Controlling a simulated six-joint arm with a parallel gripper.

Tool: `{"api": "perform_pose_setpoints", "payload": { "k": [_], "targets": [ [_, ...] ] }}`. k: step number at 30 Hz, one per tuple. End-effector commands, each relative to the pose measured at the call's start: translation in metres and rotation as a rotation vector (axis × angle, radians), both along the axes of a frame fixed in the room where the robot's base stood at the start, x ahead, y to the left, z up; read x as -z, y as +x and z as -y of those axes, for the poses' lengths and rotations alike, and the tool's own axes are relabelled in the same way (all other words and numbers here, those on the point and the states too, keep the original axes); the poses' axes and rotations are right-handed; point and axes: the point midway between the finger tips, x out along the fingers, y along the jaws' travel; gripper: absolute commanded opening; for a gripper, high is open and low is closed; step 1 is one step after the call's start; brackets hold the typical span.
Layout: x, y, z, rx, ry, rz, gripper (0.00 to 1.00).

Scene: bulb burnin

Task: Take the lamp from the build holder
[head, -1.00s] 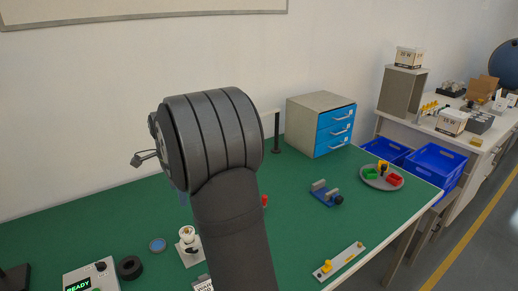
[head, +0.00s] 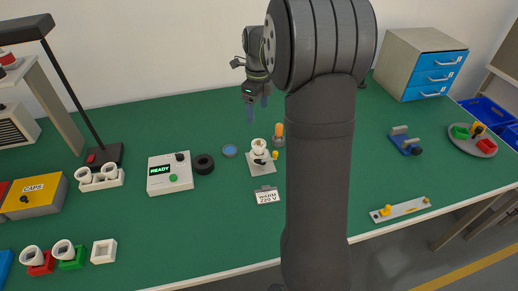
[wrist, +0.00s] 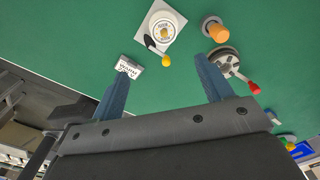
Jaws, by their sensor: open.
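The build holder (head: 252,168) is a white square plate at mid-table with a black lever and yellow knob. The lamp (head: 259,145), a white rounded piece, stands upright on it. In the wrist view the holder (wrist: 178,18) and the lamp's round top (wrist: 164,32) are at the top centre, beyond my fingertips. My gripper (head: 257,112) hangs above the table, behind the holder in the head view. Its two blue fingers (wrist: 158,74) are spread wide, with only green mat between them. It is empty and apart from the lamp.
An orange-topped cylinder (head: 279,130) stands close right of the holder. A WARM 220 V card (head: 266,196) lies in front. A blue-grey fixture (head: 404,140) is to the right.

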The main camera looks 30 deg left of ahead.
Motion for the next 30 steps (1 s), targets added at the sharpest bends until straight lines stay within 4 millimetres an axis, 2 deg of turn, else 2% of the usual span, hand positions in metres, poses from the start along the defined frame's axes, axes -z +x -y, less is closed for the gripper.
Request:
{"api": "perform_pose_setpoints", "payload": {
  "k": [3, 12, 16, 23, 30],
  "targets": [
    [0.027, -0.001, 0.001, -0.002, -0.004, -0.005, 0.72],
    [0.089, -0.002, 0.001, -0.004, -0.003, -0.004, 0.72],
    [0.104, -0.001, 0.001, -0.004, -0.002, -0.002, 0.72],
    [0.116, 0.0, 0.0, -0.004, -0.001, -0.001, 0.72],
    [0.15, 0.006, 0.001, -0.004, -0.003, -0.003, 0.72]
  ]
}}
